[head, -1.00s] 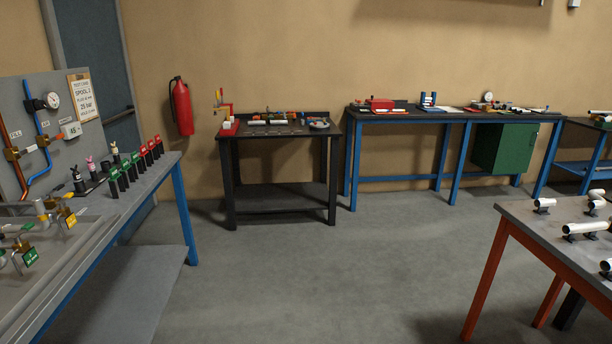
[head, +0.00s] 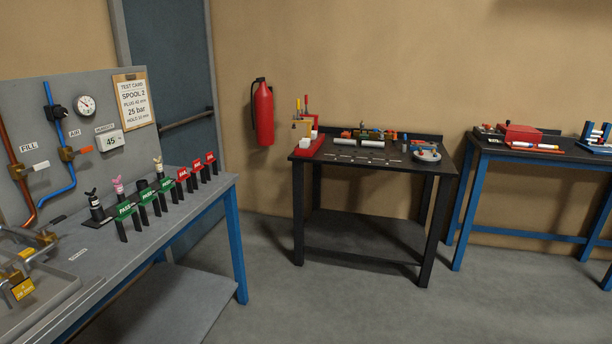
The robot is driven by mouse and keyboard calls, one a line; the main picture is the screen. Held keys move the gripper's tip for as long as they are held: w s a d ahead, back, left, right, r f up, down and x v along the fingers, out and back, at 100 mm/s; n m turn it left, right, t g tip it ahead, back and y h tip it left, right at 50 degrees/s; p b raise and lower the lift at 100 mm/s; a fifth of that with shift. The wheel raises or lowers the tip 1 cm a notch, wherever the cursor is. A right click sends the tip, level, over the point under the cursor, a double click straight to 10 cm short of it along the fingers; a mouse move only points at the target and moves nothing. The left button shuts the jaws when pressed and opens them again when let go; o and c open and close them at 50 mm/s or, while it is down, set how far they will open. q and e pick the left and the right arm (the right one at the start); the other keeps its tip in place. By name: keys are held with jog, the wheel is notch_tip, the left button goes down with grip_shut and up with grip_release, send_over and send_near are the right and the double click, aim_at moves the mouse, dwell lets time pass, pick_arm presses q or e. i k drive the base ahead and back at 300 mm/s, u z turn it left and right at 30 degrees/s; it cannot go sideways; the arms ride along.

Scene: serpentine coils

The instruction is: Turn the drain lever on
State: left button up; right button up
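I cannot pick out a lever marked as the drain in this view. On the grey panel (head: 95,110) at the left, a white-handled lever (head: 38,166) sits on the copper pipe under the label FILL. A red-handled lever (head: 84,150) sits on the blue pipe under a second label, perhaps AIR. At the lower left edge, brass fittings (head: 40,242) and a yellow tag (head: 22,288) stand in a grey tray, partly cut off by the frame. Neither of my grippers shows.
The grey bench (head: 140,235) with blue legs holds green and red tagged stands and small figures. A black table (head: 360,160) and a blue-legged bench (head: 550,155) stand along the wall. A fire extinguisher (head: 263,112) hangs there. The floor in front (head: 330,305) is clear.

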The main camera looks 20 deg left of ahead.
aim_at(43, 231)
jog(key=u, duration=0.75)
jog(key=i, duration=1.3)
jog(key=u, duration=1.25)
